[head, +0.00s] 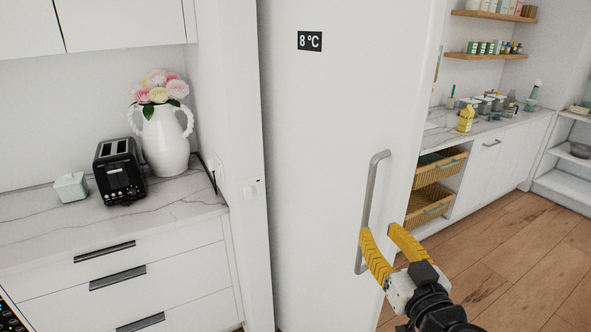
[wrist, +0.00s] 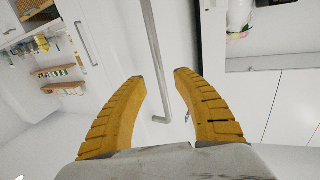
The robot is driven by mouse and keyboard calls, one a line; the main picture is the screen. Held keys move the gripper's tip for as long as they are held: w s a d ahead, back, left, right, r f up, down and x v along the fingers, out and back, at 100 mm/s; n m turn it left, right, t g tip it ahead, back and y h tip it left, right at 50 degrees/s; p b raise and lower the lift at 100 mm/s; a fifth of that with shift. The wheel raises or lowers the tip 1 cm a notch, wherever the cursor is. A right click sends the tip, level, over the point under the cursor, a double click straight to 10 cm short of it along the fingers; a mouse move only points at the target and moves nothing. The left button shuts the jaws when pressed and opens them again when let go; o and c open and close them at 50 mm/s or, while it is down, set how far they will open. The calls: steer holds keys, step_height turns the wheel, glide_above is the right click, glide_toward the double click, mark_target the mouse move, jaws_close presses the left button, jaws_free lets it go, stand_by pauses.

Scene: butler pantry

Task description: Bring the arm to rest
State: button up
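My gripper (head: 379,231) has two yellow ribbed fingers, spread apart with nothing clasped between them. It is in front of the lower part of the grey bar handle (head: 371,185) on the white fridge door (head: 320,140). In the head view, the left finger overlaps the handle's lower end. In the wrist view, my gripper (wrist: 160,74) is open, and the handle (wrist: 157,55) runs down into the gap between the fingertips. I cannot tell whether a finger touches the handle.
At left, a marble counter (head: 190,208) carries a black toaster (head: 120,172), a small pale box (head: 71,188) and a white flower vase (head: 166,140). At right are wicker drawers (head: 430,205) and a long counter (head: 480,128). The wooden floor (head: 520,250) is clear.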

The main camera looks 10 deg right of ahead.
steer(key=s+a+f+n+g+y, duration=0.2)
steer(key=a+f+g+y, duration=0.3)
steer(key=a, duration=0.4)
steer(key=s+d+f+m+g+h, duration=0.2)
steer(key=s+d+f+g+h, duration=0.1)
steer(key=s+g+h, duration=0.3)
steer(key=shift+s+d+m, duration=0.3)
steer(key=shift+s+d, duration=0.4)
steer(key=shift+s, duration=0.15)
